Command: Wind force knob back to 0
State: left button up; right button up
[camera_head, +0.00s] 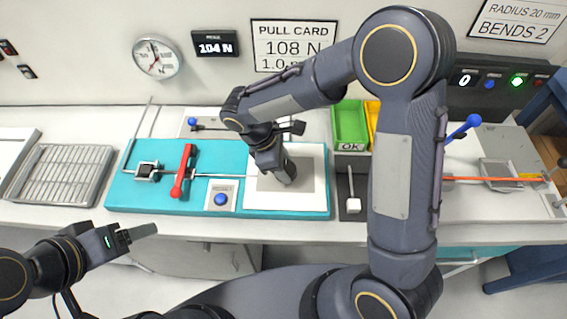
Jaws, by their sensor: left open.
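No knob marked as the force knob can be made out. The force readout (215,44) on the wall shows 104 N, beside a round dial gauge (157,57). My right arm reaches over the teal fixture (120,190), and its right gripper (287,174) points down over the grey-and-white plate at the fixture's right. Its fingertips are hidden, so I cannot tell whether it holds anything. Dark bar ends show on both sides of my right wrist; the wrist hides what lies between. My left gripper (145,231) is open and empty, in front of the bench at lower left.
A red lever (183,171) and a blue button (221,199) are on the teal fixture. A wire rack (62,173) lies at left. A green bin (349,121) stands behind my right arm. A blue-handled lever (465,127) and an orange strip (490,180) are at right.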

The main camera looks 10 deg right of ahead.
jog(key=o, duration=0.4)
jog(key=v, duration=0.7)
jog(key=shift+r+b, duration=0.3)
jog(key=shift+r, duration=0.05)
jog(key=shift+a, duration=0.1)
jog(key=s+d+r+m+y, duration=0.4)
jog(key=s+d+r+m, duration=0.15)
jog(key=d, duration=0.35)
jog(key=s+d+m+t+y, duration=0.3)
jog(key=s+m+t, duration=0.3)
jog(key=s+m, duration=0.5)
jog(key=shift+s+d+t+y, duration=0.3)
jog(key=shift+d+t+y, duration=0.1)
jog(key=shift+y, duration=0.2)
